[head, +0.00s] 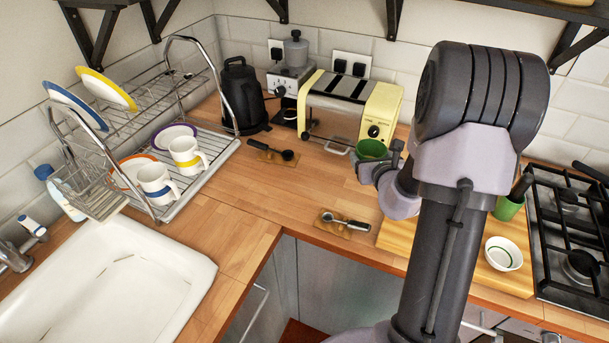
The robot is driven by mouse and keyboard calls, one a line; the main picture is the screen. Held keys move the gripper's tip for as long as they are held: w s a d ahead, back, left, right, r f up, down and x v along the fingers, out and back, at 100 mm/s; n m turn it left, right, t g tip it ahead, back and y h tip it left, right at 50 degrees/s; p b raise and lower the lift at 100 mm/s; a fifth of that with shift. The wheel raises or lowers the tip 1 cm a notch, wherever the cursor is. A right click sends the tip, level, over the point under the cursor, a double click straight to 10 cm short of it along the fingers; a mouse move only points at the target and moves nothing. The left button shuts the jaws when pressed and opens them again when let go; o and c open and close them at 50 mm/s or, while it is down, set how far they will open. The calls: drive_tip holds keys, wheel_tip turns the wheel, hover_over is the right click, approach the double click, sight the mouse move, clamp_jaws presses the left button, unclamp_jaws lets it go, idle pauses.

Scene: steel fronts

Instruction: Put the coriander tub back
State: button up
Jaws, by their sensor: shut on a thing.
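A small green tub (371,150) with a darker rim is at my gripper (381,163), in front of the cream toaster. My gripper is shut on this tub, which looks upright. I cannot read any label, so I cannot confirm from the picture that it is the coriander tub. The gripper and wrist cover part of its lower side. I cannot tell whether its base touches the worktop. Another green container (508,208) with a dark handle in it stands on the wooden board at the right, partly behind my arm.
The cream toaster (344,108), coffee grinder (292,66) and black kettle (242,97) stand at the back. Spoons on small wooden rests (330,226) lie on the worktop. A white bowl (503,254) sits on the board (518,282) beside the hob (570,220). Dish rack (190,150) and sink (120,275) are left.

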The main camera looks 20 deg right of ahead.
sight(364, 189)
drive_tip(key=f+b, duration=0.2)
drive_tip(key=f, duration=0.3)
drive_tip(key=f+b, duration=0.2)
drive_tip(key=f, duration=0.3)
drive_tip(key=shift+s+d+f+b, duration=0.1)
drive_tip(key=shift+d+f+b, duration=0.1)
drive_tip(key=shift+b, duration=0.2)
drive_tip(key=shift+r, duration=0.2)
drive_tip(key=shift+f, duration=0.1)
drive_tip(key=o, duration=1.6)
